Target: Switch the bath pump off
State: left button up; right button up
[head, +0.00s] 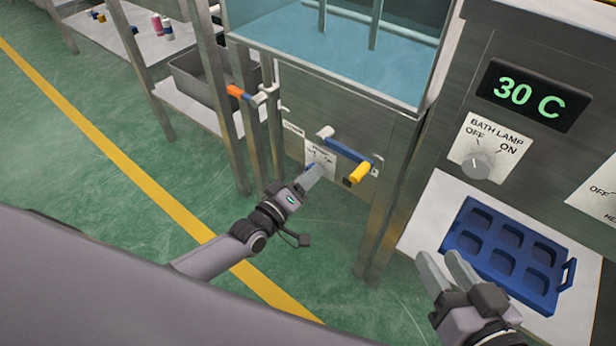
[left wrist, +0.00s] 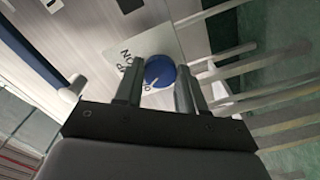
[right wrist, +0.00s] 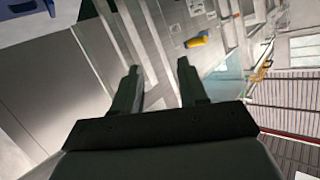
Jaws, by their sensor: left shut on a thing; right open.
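The pump switch is a round blue knob (left wrist: 159,71) on a white label plate (left wrist: 128,62) in the left wrist view. A white pointer line shows on the knob, but I cannot read its setting for sure. In the head view the label plate (head: 318,152) is on the front of the steel bath stand, and the knob is mostly hidden by my fingers. My left gripper (head: 313,172) is shut on the knob, one finger on each side, as the left wrist view (left wrist: 158,80) shows. My right gripper (head: 446,262) is open and empty, in front of the blue tray.
A blue lever with a yellow handle (head: 358,173) sticks out just right of the knob. An orange-handled valve (head: 239,93) is up to the left. The water bath (head: 340,45) is above. A blue tray (head: 476,255) lies on the right shelf below the bath lamp dial (head: 477,166).

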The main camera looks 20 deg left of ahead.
pick_arm(q)
jog(key=o, duration=1.1)
jog(key=shift+c, duration=0.2)
pick_arm(e)
jog(key=shift+r, duration=0.1)
pick_arm(q)
jog(key=p+v, duration=0.2)
jog(key=v, duration=0.5)
jog(key=shift+p, duration=0.3)
pick_arm(e)
jog(key=shift+w+a+r+m+g+y, duration=0.15)
jog(key=shift+a+m+g+y, duration=0.1)
jog(key=shift+a, duration=0.25)
jog(key=shift+w+a+r+m+g+y, duration=0.15)
jog(key=shift+a+y, duration=0.1)
jog(key=shift+a, duration=0.2)
pick_arm(q)
jog(key=shift+s, duration=0.1)
pick_arm(e)
jog(key=shift+f, duration=0.1)
